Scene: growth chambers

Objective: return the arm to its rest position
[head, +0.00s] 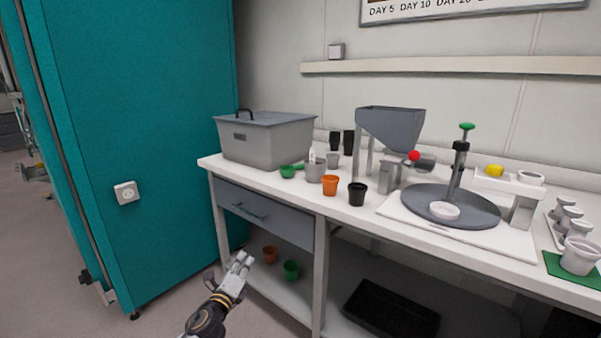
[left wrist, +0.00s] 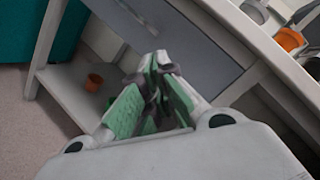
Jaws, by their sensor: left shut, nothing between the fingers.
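My left gripper (head: 240,266) is low in the head view, in front of the bench's left end and below the worktop. It is shut and holds nothing. In the left wrist view its green-padded fingers (left wrist: 158,68) meet at the tips, with the drawer front behind them. My right gripper does not show in either view.
The white bench (head: 270,179) has a grey drawer (head: 262,212) and a lower shelf with an orange pot (head: 270,254) and a green pot (head: 291,270). A grey lidded bin (head: 265,141), pots and a hopper (head: 390,128) stand on top. A teal cabinet (head: 130,100) stands left.

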